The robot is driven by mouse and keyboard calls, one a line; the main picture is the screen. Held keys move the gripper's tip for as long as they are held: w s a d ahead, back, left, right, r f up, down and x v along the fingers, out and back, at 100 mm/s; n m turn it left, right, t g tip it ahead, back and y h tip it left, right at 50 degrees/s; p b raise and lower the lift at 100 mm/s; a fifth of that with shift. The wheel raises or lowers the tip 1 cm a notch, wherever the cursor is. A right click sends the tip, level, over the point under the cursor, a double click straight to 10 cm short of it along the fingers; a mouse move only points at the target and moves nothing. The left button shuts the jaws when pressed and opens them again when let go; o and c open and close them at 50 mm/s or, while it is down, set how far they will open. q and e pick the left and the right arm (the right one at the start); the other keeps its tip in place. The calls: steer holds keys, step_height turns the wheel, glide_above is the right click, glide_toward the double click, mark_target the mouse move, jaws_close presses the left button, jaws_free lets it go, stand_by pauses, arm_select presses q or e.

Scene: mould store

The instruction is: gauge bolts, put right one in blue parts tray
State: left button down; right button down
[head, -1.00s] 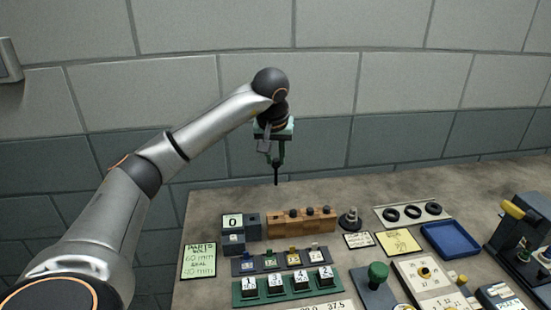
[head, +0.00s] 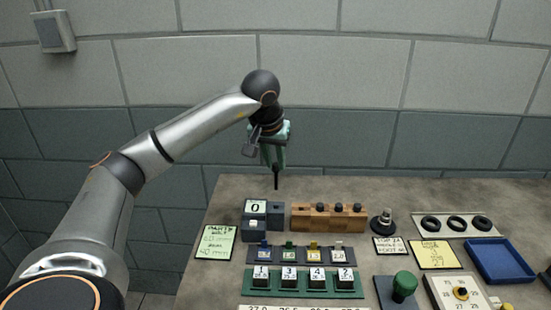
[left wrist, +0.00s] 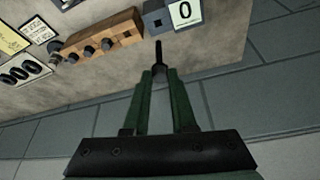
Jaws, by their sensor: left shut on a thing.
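My left gripper (head: 275,172) is shut on a dark bolt (left wrist: 158,50), which hangs point down above the back of the bench. In the head view it is above the grey gauge (head: 256,228) whose display reads 0. The wooden block (head: 328,220) right of the gauge holds several dark-headed bolts. In the left wrist view its hole nearest the gauge (left wrist: 127,33) looks empty. The blue parts tray (head: 500,262) lies empty at the right. My right gripper is out of view.
A green note (head: 215,242) lies left of the gauge. Small coloured pieces on a dark rack (head: 275,255) and numbered blocks on a green rack (head: 315,285) stand in front. A round-based stand (head: 382,223), a plate of black rings (head: 456,226) and a green knob (head: 404,284) are further right.

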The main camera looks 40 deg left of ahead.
arm_select(q)
step_height(320, 180, down, 5)
steer(key=b, duration=0.4)
steer(key=shift+f+b, duration=0.1)
steer(key=shift+b, duration=0.25)
steer(key=shift+f+p, duration=0.3)
steer(key=shift+p, duration=0.4)
stand_by(1.5)
steer(key=shift+f+b, duration=1.65)
steer(key=shift+f, duration=1.4)
stand_by(0.5)
steer(key=shift+c, duration=1.3)
jaws_free()
